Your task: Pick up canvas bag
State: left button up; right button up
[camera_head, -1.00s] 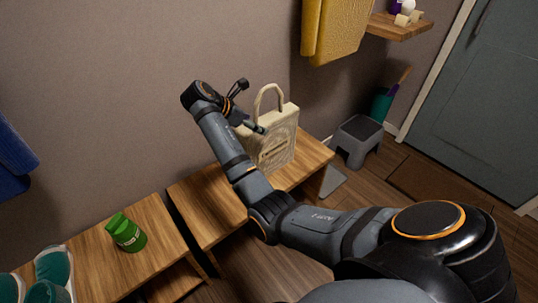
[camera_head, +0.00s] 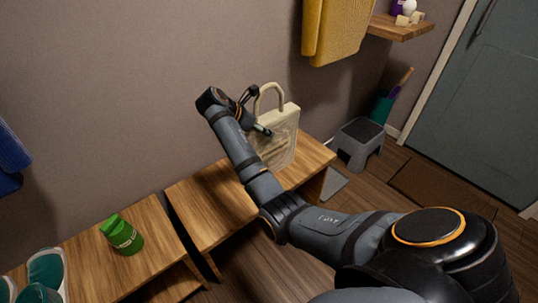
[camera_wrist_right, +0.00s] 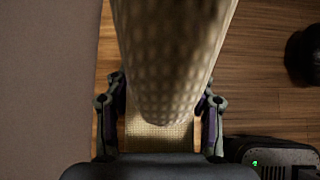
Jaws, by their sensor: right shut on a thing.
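The cream canvas bag (camera_head: 283,142) stands upright on the wooden bench, its looped handle (camera_head: 270,92) pointing up. My right gripper (camera_head: 260,112) is at the left side of the handle, partly hiding the bag's upper left. In the right wrist view the bag's woven handle (camera_wrist_right: 168,70) fills the middle, with a finger on each side, and my right gripper (camera_wrist_right: 160,118) is shut on it. A lighter part of the bag (camera_wrist_right: 160,140) shows below the handle. My left gripper is not in view.
The bench (camera_head: 215,205) is clear left of the bag. A grey step stool (camera_head: 358,143) is on the floor to the right. A yellow cloth (camera_head: 336,30) hangs on the wall above.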

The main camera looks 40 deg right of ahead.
grip_shut()
jog(key=shift+r, duration=0.15)
